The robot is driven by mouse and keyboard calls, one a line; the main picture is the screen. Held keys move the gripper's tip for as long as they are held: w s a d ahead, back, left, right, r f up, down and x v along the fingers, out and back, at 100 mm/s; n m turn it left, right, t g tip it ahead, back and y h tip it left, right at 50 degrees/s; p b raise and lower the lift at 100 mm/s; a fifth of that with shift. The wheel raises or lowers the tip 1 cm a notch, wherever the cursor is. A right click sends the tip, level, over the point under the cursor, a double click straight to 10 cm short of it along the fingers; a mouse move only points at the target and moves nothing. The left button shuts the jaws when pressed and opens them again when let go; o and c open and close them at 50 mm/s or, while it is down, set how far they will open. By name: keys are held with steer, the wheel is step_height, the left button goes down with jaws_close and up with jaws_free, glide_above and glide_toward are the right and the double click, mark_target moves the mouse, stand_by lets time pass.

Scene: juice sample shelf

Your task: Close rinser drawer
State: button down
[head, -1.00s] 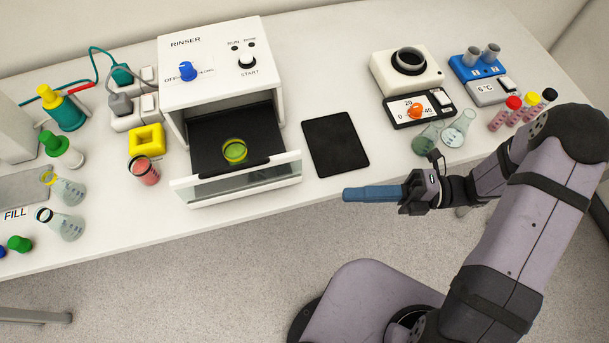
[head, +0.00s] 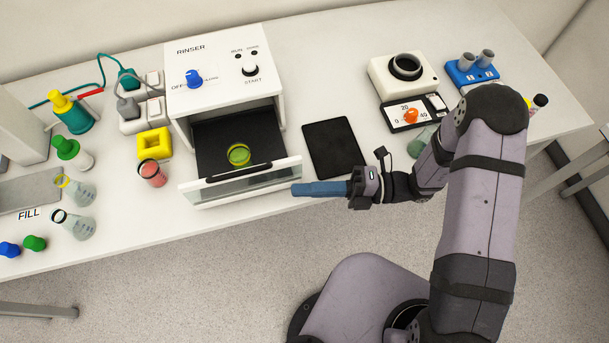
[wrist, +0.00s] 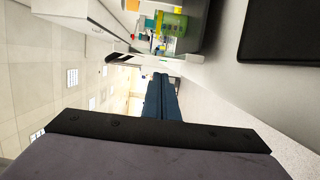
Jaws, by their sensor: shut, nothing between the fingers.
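The white rinser (head: 222,92) stands on the bench, and its drawer (head: 245,184) is pulled out towards the front. The drawer has a black floor, a clear front panel and a dark handle strip.
A black mat (head: 333,147) lies right of the drawer. A red-filled beaker (head: 152,173) and a yellow block (head: 153,143) stand left of it. A white device with a black ring (head: 404,72) stands further right.

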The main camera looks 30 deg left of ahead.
steer(key=shift+w+a, duration=0.65)
steer(key=shift+w, duration=0.05)
steer(key=shift+w+a, duration=0.4)
steer(key=shift+w, duration=0.05)
steer(key=w+a+b, duration=0.5)
steer(key=w+a, duration=0.5)
steer(key=shift+f, duration=0.15)
steer(key=shift+w+a+b, duration=0.35)
steer(key=shift+r, duration=0.3)
